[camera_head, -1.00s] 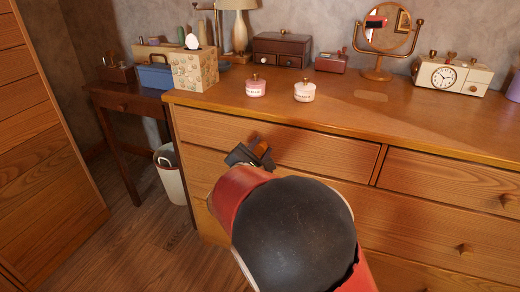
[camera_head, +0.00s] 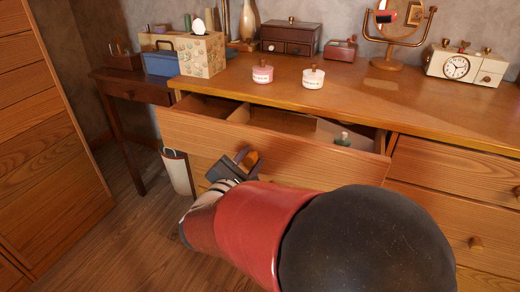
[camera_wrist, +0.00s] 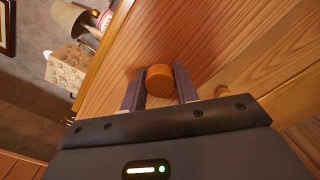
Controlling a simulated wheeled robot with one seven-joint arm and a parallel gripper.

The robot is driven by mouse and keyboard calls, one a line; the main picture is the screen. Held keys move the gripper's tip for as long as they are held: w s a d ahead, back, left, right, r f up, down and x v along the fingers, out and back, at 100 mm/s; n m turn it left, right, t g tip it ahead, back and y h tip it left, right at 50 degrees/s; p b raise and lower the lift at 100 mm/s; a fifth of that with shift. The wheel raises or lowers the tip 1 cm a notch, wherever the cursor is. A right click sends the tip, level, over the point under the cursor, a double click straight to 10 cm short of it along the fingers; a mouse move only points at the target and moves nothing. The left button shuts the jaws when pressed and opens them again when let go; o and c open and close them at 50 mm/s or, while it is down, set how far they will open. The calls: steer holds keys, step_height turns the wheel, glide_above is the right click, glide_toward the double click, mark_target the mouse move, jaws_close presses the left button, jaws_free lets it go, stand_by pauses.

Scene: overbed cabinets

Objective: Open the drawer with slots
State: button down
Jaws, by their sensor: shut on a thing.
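The top left drawer (camera_head: 270,146) of the wooden dresser is pulled part way out. Its inside is split by dividers into slots, and a small green-capped bottle (camera_head: 342,139) shows in the right part. My gripper (camera_head: 247,160) is at the drawer's front face, left of the middle. In the wrist view my gripper (camera_wrist: 160,88) has its two fingers on either side of the round wooden knob (camera_wrist: 159,78), shut on it. In the head view the knob is hidden behind my gripper.
The dresser top holds a pink jar (camera_head: 262,72), a white jar (camera_head: 313,77), a tissue box (camera_head: 203,54), a mirror (camera_head: 399,20) and a clock (camera_head: 456,66). Other drawers at the right (camera_head: 455,170) are closed. Floor is clear at lower left.

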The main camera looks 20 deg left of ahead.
steer(key=s+a+b, duration=0.1)
steer(key=s, duration=1.4)
steer(key=shift+a, duration=0.1)
steer(key=c, duration=1.1)
jaws_free()
steer(key=shift+o, duration=0.2)
steer(key=s, duration=0.7)
steer(key=shift+s+a+b, duration=0.3)
steer(key=shift+s+b, duration=0.1)
steer(key=shift+b, duration=0.05)
steer(key=shift+s, duration=0.15)
